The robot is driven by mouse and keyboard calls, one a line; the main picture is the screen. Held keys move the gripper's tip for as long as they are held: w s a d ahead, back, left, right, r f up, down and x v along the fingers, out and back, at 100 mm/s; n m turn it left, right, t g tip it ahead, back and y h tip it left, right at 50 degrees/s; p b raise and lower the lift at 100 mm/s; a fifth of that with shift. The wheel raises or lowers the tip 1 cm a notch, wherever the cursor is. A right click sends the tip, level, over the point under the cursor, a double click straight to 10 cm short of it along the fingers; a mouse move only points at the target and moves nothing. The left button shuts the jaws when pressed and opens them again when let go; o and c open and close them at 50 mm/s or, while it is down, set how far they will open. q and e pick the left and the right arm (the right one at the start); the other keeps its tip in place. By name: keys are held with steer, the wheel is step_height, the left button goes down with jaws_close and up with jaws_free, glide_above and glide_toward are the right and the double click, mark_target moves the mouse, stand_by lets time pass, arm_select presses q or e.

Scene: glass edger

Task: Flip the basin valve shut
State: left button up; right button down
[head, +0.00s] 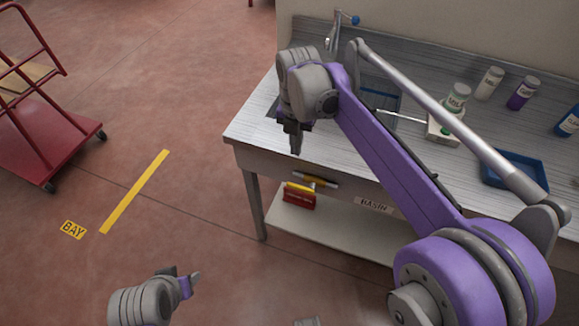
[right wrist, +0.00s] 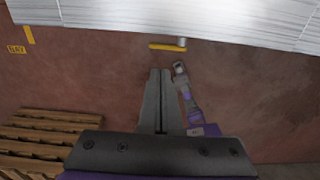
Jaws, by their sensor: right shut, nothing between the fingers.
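The basin valve shows as a yellow lever (head: 318,180) under the bench's front edge, left of the BASIN label (head: 374,204). It lies roughly along the edge. In the right wrist view the yellow lever (right wrist: 165,47) sticks out sideways from a grey stub, beyond my fingertips. My right gripper (head: 296,151) points down at the bench's front left, above and left of the lever. Its fingers (right wrist: 160,73) are together and empty, apart from the lever. My left gripper (head: 185,280) is low at the bottom left, far from the valve; its jaw opening is unclear.
The metal bench (head: 250,130) carries a tap with a blue knob (head: 355,19), several bottles and a blue tray (head: 514,170). A red box (head: 299,197) sits on the lower shelf (head: 290,225). A red cart (head: 60,150) stands left. The floor between is clear.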

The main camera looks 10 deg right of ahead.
steer(key=shift+s, duration=0.3)
steer(key=b, duration=0.1)
glide_toward(289, 183)
steer(key=f, duration=0.2)
steer(key=d+f, duration=0.1)
steer(key=f, duration=0.1)
steer(key=s+f, duration=0.1)
steer(key=f, duration=0.2)
steer(key=shift+d, duration=0.35)
steer(key=shift+w+a+f+g+h+b, duration=0.1)
steer(key=shift+a+f+g+h+b, duration=0.15)
steer(key=shift+h+b, duration=0.25)
steer(key=shift+w+a+f+g+h+b, duration=0.15)
steer(key=shift+a+f+g+h+b, duration=0.1)
steer(key=shift+f+g+h+b, duration=0.35)
steer(key=shift+w+a+f+b, duration=0.15)
steer(key=shift+f+b, duration=0.65)
steer(key=shift+f, duration=0.4)
steer(key=shift+f+b, duration=0.4)
steer(key=shift+f, duration=0.25)
